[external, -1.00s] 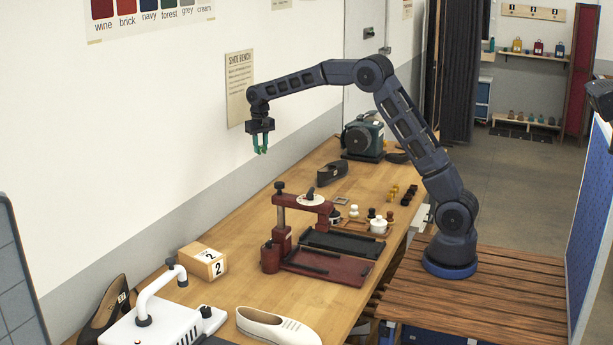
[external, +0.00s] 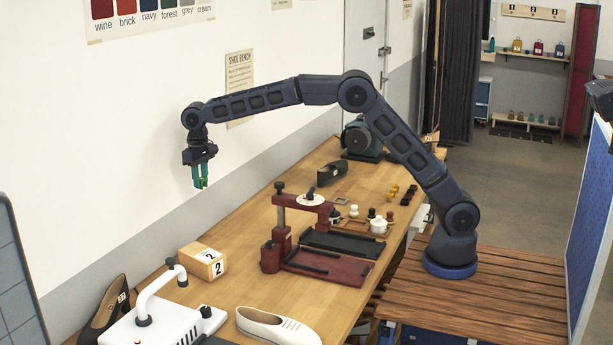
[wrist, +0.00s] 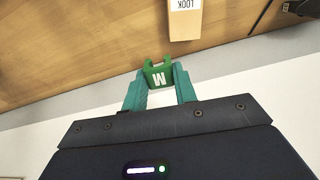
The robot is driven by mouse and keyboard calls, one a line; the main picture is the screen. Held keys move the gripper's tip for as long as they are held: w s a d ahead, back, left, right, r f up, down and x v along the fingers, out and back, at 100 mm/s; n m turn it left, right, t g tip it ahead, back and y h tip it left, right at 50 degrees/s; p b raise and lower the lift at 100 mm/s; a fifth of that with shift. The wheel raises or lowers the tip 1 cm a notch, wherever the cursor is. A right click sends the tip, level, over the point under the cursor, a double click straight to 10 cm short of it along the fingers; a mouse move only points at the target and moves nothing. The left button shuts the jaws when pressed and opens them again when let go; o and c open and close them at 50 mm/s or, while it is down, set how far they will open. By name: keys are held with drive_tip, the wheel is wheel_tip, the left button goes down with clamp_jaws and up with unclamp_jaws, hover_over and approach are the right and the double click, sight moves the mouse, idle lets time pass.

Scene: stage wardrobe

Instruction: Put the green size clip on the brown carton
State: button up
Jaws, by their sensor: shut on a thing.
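The green size clip (wrist: 158,77), marked with a white M, sits between the teal fingers of my gripper (wrist: 158,90) in the wrist view. In the external view, my gripper (external: 201,180) is shut on it and points down, in the air above the bench and in front of the wall. The brown carton (external: 190,266) is a small tan box with number 2 labels, standing on the bench below and close to my gripper in the picture. A tan box marked LOOK (wrist: 185,27) shows at the top of the wrist view, apart from the clip.
A white machine with a curved handle (external: 153,325), a cream shoe (external: 277,326) and a dark shoe (external: 103,311) are near the carton. A dark red press (external: 283,240) stands to its right. The wall runs along the bench's back.

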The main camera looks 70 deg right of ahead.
hover_over(200, 252)
drive_tip(key=d, duration=0.1)
drive_tip(key=n, duration=0.1)
drive_tip(key=f, duration=1.9)
drive_tip(key=shift+a+f, duration=0.3)
drive_tip(key=shift+a, duration=0.1)
drive_tip(key=shift+f, duration=0.15)
drive_tip(key=o, duration=0.9)
drive_tip(key=shift+o, duration=0.2)
